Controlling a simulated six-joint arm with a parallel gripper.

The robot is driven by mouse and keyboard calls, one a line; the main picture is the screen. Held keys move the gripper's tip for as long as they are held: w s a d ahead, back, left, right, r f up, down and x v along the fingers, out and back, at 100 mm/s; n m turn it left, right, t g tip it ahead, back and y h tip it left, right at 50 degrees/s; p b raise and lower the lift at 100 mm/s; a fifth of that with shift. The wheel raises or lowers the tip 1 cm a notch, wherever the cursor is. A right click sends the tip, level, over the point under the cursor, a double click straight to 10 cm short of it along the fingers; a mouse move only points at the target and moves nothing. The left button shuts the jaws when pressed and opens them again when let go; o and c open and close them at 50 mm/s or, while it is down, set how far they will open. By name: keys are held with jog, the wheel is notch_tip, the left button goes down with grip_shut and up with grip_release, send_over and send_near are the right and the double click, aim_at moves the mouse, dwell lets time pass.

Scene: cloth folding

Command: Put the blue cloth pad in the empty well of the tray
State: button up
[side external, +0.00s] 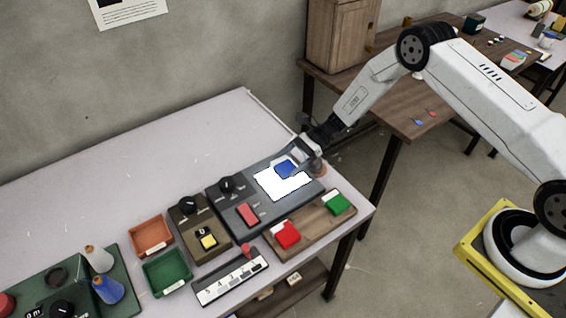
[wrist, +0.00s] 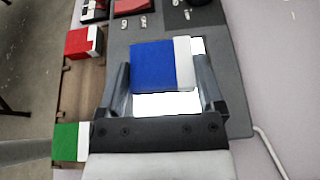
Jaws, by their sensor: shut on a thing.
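The blue cloth pad (wrist: 150,65) has a white strip along one edge. My gripper (wrist: 163,82) is shut on it, with a finger at each side. In the side view the blue pad (side external: 286,168) is over the bright white panel of the dark grey console; I cannot tell whether it touches the panel. The wooden tray (side external: 312,219) lies at the table's front edge. It holds a red pad (side external: 287,234) at one end and a green pad (side external: 338,204) at the other, with the empty well between them. My gripper is beside the tray, on its far side.
The white panel (side external: 275,188) is part of the grey console (side external: 222,204), which has a black knob and a red block. A brown box (side external: 200,228), orange and green bins and a numbered white strip (side external: 230,278) stand left. The table's back left is clear.

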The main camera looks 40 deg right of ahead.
aim_at(288, 170)
jog(key=shift+w+f, duration=0.1)
jog(key=shift+w+f, duration=0.3)
jog(key=shift+f, duration=1.4)
jog(key=shift+f, duration=0.15)
jog(key=o, duration=0.9)
jog(key=shift+o, duration=0.2)
jog(key=shift+v, duration=3.85)
